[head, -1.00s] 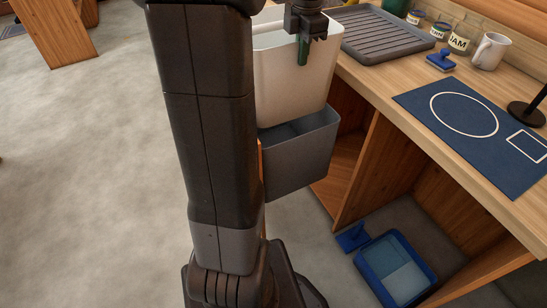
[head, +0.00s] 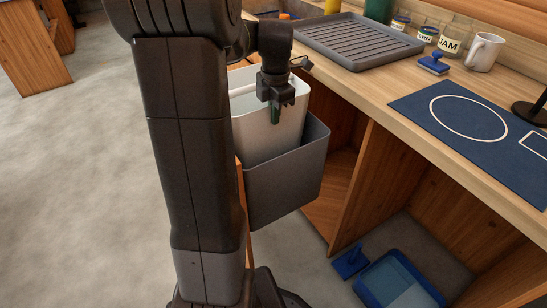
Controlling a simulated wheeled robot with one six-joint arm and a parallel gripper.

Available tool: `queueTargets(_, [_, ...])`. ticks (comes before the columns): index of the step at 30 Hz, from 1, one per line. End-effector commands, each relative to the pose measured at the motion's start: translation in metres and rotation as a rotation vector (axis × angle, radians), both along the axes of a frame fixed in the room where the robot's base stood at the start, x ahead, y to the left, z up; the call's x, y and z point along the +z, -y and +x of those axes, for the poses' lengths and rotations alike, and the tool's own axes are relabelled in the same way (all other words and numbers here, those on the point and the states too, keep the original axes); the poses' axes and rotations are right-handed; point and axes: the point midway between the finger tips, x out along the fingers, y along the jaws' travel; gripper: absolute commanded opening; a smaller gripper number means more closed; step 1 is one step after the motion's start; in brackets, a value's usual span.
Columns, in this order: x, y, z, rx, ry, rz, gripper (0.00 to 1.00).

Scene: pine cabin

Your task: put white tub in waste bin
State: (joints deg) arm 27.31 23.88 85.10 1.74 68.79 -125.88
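The white tub (head: 258,136) is upright, with its lower part inside the grey waste bin (head: 288,183) beside the counter. The tub's upper part stands above the bin's rim, and its bottom is hidden. My gripper (head: 275,112) points down at the tub's near wall, with one finger outside and the other hidden behind the wall. It appears shut on the tub's rim.
The wooden counter (head: 385,95) holds a ribbed grey tray (head: 360,42), jars (head: 452,42), a white mug (head: 484,52), a blue brush (head: 434,65) and a blue mat (head: 470,115). A blue litter tray (head: 400,283) and dustpan (head: 350,262) lie on the floor below.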

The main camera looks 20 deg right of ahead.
Motion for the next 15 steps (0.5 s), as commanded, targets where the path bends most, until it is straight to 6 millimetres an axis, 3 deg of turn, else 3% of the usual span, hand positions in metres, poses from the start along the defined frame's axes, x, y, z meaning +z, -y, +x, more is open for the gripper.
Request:
queueTargets(1, [-0.019, 0.0, -0.001, 0.0, -0.003, 0.002, 0.0])
queueTargets(7, [-0.071, 0.0, 0.0, 0.0, -0.003, 0.002, 0.0])
queueTargets(10, [-0.088, 0.0, 0.0, 0.0, -0.002, 0.001, 0.0])
queueTargets(15, [-0.1, 0.0, 0.0, 0.0, 0.0, 0.0, 0.0])
